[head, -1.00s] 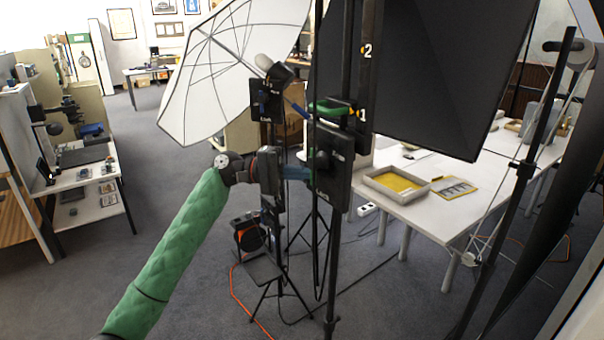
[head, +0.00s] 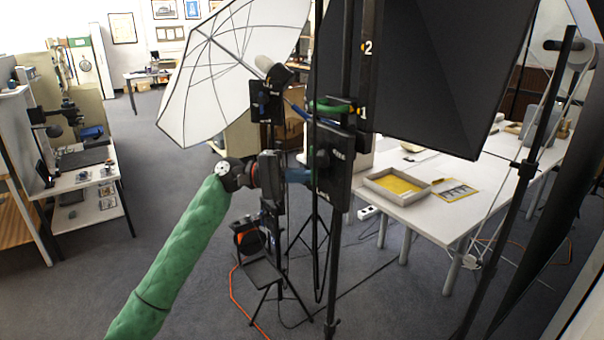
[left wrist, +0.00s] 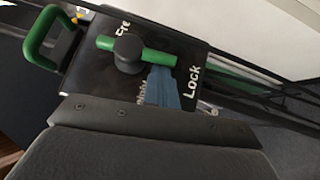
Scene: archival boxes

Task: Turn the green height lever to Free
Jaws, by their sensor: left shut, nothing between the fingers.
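The green height lever (left wrist: 158,56) is a bar on a round black knob (left wrist: 128,54), on a black plate (left wrist: 85,75) in the left wrist view. Its longer end points right. The word "Lock" is beside and below that end; "Free", partly cut off, is above the knob. My left gripper (left wrist: 164,88) has its blue fingers shut and empty, their tips at the lower edge of the lever's right part; contact is hard to tell. In the head view my left gripper (head: 299,175) is at the left side of the plate (head: 340,165). My right gripper is out of view.
A green loop handle (head: 332,106) sits above the plate on the upright black column. A white umbrella (head: 235,70) and a black softbox (head: 445,70) stand close on either side. A table (head: 440,210) with a tray (head: 397,186) is at right. Cables lie on the floor.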

